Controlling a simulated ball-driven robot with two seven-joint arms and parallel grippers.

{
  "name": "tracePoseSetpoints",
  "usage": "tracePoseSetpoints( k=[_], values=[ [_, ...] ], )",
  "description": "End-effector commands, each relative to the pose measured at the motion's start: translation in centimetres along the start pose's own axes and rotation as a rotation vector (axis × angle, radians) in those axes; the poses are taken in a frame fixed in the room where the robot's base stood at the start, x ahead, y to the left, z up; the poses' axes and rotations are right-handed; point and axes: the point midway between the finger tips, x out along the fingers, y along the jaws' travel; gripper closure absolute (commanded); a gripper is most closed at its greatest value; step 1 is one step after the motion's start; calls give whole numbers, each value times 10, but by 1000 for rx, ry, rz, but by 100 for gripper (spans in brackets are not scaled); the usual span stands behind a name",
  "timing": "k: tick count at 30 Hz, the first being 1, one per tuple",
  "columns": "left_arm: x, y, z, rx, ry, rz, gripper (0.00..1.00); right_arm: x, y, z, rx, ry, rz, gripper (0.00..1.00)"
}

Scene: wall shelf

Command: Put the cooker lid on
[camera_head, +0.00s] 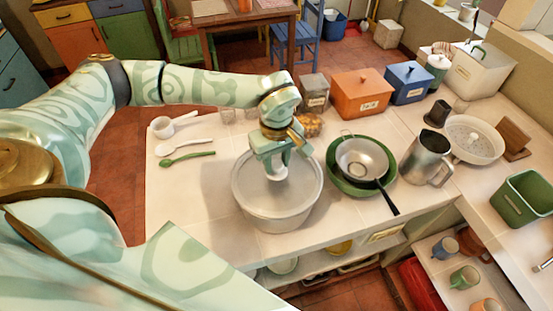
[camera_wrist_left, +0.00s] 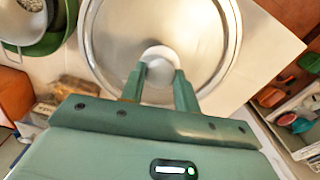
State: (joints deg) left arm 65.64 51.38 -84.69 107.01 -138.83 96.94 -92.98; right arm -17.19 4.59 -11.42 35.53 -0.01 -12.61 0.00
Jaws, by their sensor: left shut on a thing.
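The cooker lid (camera_head: 252,179) is a pale round disc with a white knob (camera_head: 277,176) at its middle. It covers the top of the round, light-grey cooker (camera_head: 278,222), which stands on the white counter. I cannot tell whether the lid rests fully on the rim or is slightly above it. My left gripper (camera_head: 278,172) reaches down from above and is shut on the knob. In the left wrist view, the two green fingers (camera_wrist_left: 160,75) flank the white knob (camera_wrist_left: 158,62), with the lid (camera_wrist_left: 115,30) spread behind it. The inside of the cooker is hidden. My right gripper is not seen.
A green bowl with a strainer (camera_head: 361,157) stands close right of the cooker, its dark handle pointing forward. A metal pitcher (camera_head: 428,158) is farther right. Canisters (camera_head: 361,95) line the back.

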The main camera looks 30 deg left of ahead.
Motion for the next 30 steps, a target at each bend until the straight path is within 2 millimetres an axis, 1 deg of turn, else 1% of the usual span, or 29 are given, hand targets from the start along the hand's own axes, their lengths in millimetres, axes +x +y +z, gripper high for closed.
tracePoseSetpoints(
  k=[19, 25, 26, 27, 28, 29, 30],
  values=[
    [7, 0, 0, 0, 0, 0, 100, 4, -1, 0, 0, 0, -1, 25],
    [7, 0, 0, 0, 0, 1, 100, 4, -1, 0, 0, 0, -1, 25],
    [7, 0, 0, 0, 0, 1, 66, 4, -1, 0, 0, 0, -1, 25],
    [7, 0, 0, 0, 0, 1, 55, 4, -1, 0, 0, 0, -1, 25],
    [7, 0, 0, 0, 0, 1, 47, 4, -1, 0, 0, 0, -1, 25],
    [7, 0, 0, 0, 0, 1, 43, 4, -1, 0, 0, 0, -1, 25],
    [7, 0, 0, 0, 0, 1, 43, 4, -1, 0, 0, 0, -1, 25]
  ],
)
